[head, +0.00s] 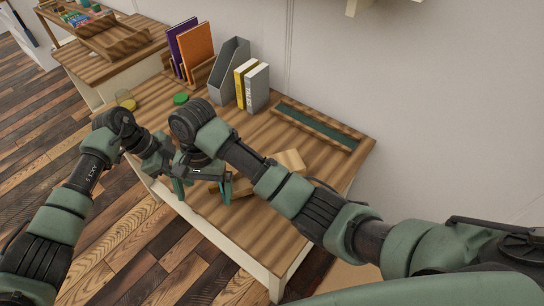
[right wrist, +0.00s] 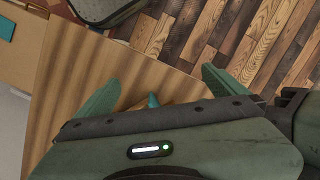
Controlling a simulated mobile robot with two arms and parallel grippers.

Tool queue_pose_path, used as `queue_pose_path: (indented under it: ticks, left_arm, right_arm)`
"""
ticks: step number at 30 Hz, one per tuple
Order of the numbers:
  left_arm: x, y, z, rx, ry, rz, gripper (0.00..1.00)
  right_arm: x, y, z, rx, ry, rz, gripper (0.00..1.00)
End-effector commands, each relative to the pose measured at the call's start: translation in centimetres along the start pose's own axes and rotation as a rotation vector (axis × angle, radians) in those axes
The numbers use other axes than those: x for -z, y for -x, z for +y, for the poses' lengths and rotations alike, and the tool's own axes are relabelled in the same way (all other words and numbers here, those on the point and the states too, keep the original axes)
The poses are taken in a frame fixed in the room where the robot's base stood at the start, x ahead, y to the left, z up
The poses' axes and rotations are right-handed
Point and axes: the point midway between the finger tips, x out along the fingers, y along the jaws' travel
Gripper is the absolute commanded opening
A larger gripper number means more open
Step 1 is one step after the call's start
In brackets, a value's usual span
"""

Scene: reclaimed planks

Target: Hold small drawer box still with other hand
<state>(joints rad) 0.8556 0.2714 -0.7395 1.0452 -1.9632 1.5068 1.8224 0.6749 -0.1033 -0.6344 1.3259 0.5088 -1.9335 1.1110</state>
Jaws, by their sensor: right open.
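A light wooden piece, which looks like the small drawer box (head: 291,160), shows on the table behind my right forearm. The arm hides much of it, and I cannot tell whether its drawer is open. My right gripper (head: 203,187) is low over the front of the table, its fingers spread. In the right wrist view its two green fingers (right wrist: 158,92) stand wide apart, with a small teal tip and some wood between them. My left gripper (head: 168,172) is close beside the right one at the table's front edge. Its fingers overlap the right hand, so its opening is unclear.
The wooden table (head: 225,222) is bare at its front right. A green-lined tray (head: 318,128) lies at the back right. A grey file holder (head: 229,72), upright books (head: 257,88) and a green round object (head: 181,99) stand toward the back. The wall is close behind.

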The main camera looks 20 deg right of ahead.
Motion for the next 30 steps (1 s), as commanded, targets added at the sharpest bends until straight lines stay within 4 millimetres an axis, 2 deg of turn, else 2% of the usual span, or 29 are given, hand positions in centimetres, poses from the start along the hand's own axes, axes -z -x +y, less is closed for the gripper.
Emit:
queue_pose_path:
  ticks: [1, 6, 9, 12, 15, 20, 30]
  left_arm:
    - [0.0, 0.0, 0.0, 0.0, 0.0, 0.0, 0.36]
    - [0.0, 0.0, 0.0, 0.0, 0.0, 0.0, 0.36]
    - [0.0, 0.0, 0.0, 0.0, 0.0, 0.0, 0.36]
    - [0.0, 0.0, 0.0, 0.0, 0.0, 0.0, 0.36]
    - [0.0, 0.0, 0.0, 0.0, 0.0, 0.0, 0.36]
    - [0.0, 0.0, 0.0, 0.0, 0.0, 0.0, 0.36]
    - [0.0, 0.0, 0.0, 0.0, 0.0, 0.0, 0.36]
  right_arm:
    - [2.1, 0.8, 1.8, -0.06, -0.102, 0.041, 1.0]
    - [8.4, 0.0, 7.8, -0.168, -0.573, 0.212, 1.0]
    - [11.5, -0.4, 11.0, -0.195, -0.814, 0.321, 1.0]
    - [13.7, -0.6, 13.7, -0.206, -0.995, 0.414, 1.0]
    - [15.1, -0.6, 15.5, -0.209, -1.111, 0.479, 1.0]
    - [16.0, -1.0, 16.9, -0.209, -1.182, 0.521, 1.0]
    - [17.3, -5.3, 19.0, -0.212, -1.183, 0.52, 1.0]
